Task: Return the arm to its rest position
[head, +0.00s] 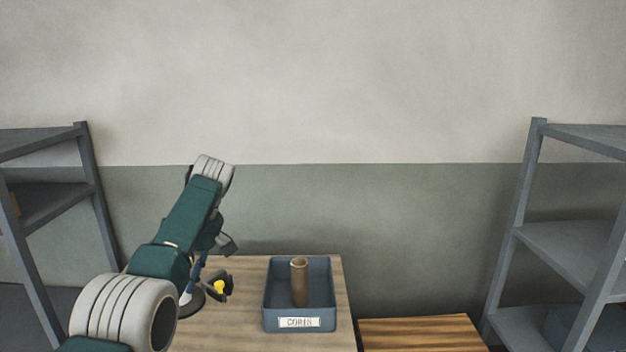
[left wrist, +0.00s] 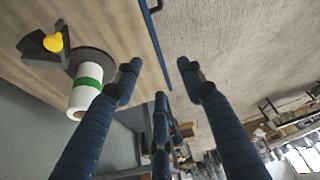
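My left arm (head: 190,212) reaches in from the lower left of the head view, over the wooden table. My left gripper (head: 197,272) points down and is mostly hidden behind the arm. In the left wrist view its blue fingers (left wrist: 158,82) are spread with nothing between them. A white roll with a green band (left wrist: 86,92) stands on a dark disc (left wrist: 98,62), beside the fingers. In the head view the disc (head: 191,304) shows partly behind the arm. My right gripper is not in view.
A blue tray (head: 268,318) labelled "CORES" holds an upright brown tube (head: 299,282). A dark holder with a yellow knob (head: 219,288) stands next to the disc. A lower wooden surface (head: 420,333) lies right. Grey shelves stand left (head: 55,205) and right (head: 565,255).

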